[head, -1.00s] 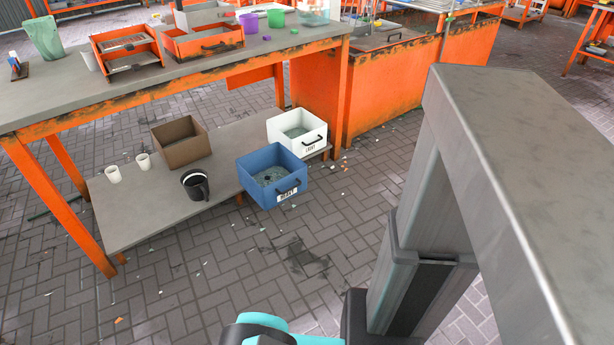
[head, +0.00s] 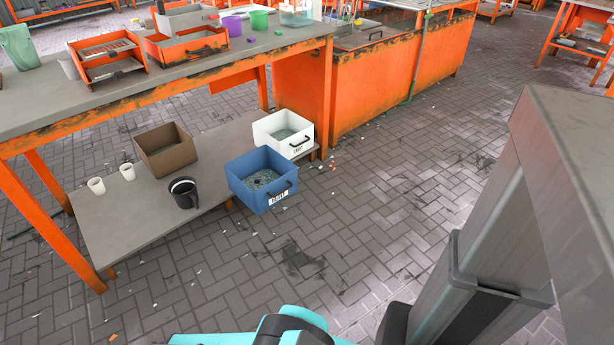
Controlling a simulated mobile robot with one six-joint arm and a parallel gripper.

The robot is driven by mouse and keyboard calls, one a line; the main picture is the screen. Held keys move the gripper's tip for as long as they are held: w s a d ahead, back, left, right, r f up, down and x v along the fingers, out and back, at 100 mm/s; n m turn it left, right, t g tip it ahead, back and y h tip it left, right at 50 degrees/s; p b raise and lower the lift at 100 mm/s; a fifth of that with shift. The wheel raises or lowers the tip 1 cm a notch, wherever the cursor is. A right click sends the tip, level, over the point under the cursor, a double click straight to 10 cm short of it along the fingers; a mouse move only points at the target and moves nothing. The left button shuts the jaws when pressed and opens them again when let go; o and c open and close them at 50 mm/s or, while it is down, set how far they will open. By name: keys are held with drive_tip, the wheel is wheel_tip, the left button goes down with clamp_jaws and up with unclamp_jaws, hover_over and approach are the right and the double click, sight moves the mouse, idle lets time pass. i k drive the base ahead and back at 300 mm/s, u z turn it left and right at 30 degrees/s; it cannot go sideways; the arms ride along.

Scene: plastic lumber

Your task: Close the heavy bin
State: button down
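A blue open-topped bin (head: 250,197) juts out past the front edge of the low shelf, farther than the white bin beside it. It has a dark handle and a small white label (head: 278,199) on its front. The label's word is blurred but looks like "HEAVY". Dark bits lie inside the bin. A white bin (head: 274,144) with a dark handle and a label that looks like "LIGHT" sits just behind it to the right. My gripper is not in view; only teal and black parts of my arm show at the bottom, well apart from the bins.
The low shelf (head: 112,222) also holds a brown box (head: 168,160), a black mug (head: 184,196) and two white cups. The orange bench (head: 110,112) above carries orange trays and colored cups. The brick floor (head: 370,220) in front of the blue bin is open. My grey column fills the right.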

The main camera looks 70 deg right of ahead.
sight(278, 175)
drive_tip(key=z, duration=0.95)
drive_tip(key=i, duration=0.5)
drive_tip(key=u, duration=0.1)
drive_tip(key=k, duration=0.6)
drive_tip(key=u, duration=0.15)
drive_tip(key=i, duration=0.55)
drive_tip(key=z, duration=0.05)
